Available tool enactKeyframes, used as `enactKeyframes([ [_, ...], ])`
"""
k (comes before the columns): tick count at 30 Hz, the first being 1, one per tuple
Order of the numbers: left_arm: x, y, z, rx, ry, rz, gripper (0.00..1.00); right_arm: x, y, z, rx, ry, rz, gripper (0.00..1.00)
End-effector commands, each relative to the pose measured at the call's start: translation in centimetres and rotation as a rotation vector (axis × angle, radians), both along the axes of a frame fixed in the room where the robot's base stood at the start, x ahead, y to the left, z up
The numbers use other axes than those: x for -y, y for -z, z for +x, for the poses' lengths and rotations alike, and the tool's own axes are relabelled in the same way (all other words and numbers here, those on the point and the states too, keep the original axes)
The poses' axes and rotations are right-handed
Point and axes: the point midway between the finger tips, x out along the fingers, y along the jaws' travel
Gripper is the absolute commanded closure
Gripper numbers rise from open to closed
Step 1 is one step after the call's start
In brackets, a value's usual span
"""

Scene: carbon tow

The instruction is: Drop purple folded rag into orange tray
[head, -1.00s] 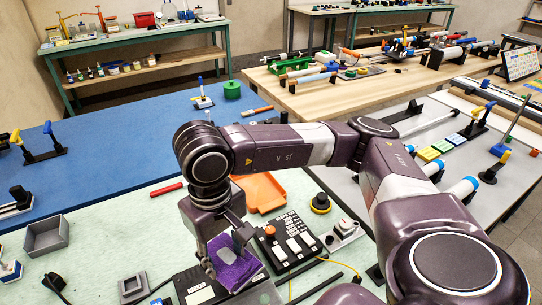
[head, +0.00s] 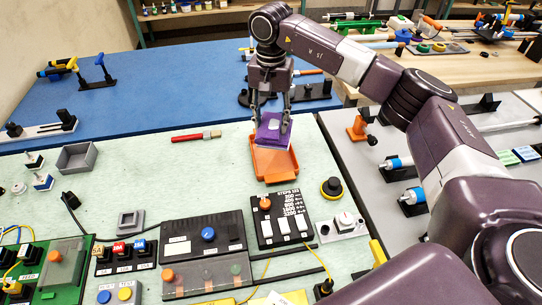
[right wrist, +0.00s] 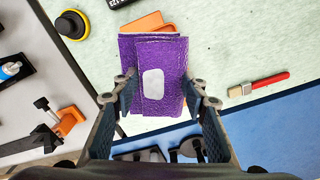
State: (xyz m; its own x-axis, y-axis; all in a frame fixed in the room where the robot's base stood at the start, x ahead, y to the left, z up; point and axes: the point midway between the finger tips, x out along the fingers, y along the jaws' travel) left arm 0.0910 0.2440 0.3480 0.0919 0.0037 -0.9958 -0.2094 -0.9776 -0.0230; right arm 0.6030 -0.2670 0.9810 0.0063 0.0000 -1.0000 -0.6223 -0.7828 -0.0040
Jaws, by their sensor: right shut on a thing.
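The purple folded rag (head: 268,131) has a pale patch on it and hangs over the far end of the orange tray (head: 274,169). My right gripper (head: 271,112) is shut on the rag; in the right wrist view the rag (right wrist: 172,85) sits between both fingers (right wrist: 160,92). The tray lies on the pale green mat, its near part bare. In the right wrist view only an edge of the tray (right wrist: 143,24) shows beyond the rag. Whether the rag touches the tray I cannot tell. My left gripper is not in view.
A black panel with white switches (head: 283,216) stands just nearer than the tray. A yellow-and-black knob (head: 331,187) is to its right. A red-handled brush (head: 196,136) lies to the left. An orange clamp (head: 358,128) stands on the grey table to the right.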

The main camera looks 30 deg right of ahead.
Motion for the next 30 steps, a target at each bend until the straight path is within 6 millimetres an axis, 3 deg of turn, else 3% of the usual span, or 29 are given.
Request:
enactKeyframes([
  [4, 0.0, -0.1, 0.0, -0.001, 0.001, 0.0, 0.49, 1.6, -0.1, 1.6, -0.007, 0.076, -0.003, 0.85],
  [11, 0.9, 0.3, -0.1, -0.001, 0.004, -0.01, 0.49, 2.2, 0.5, 2.1, -0.009, 0.107, -0.006, 0.85],
  [24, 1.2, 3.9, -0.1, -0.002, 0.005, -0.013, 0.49, 2.2, 5.2, 2.1, -0.01, 0.105, -0.005, 0.85],
  [30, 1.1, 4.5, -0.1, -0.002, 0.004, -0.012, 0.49, 2.2, 6.1, 2.1, -0.009, 0.105, -0.005, 0.85],
])
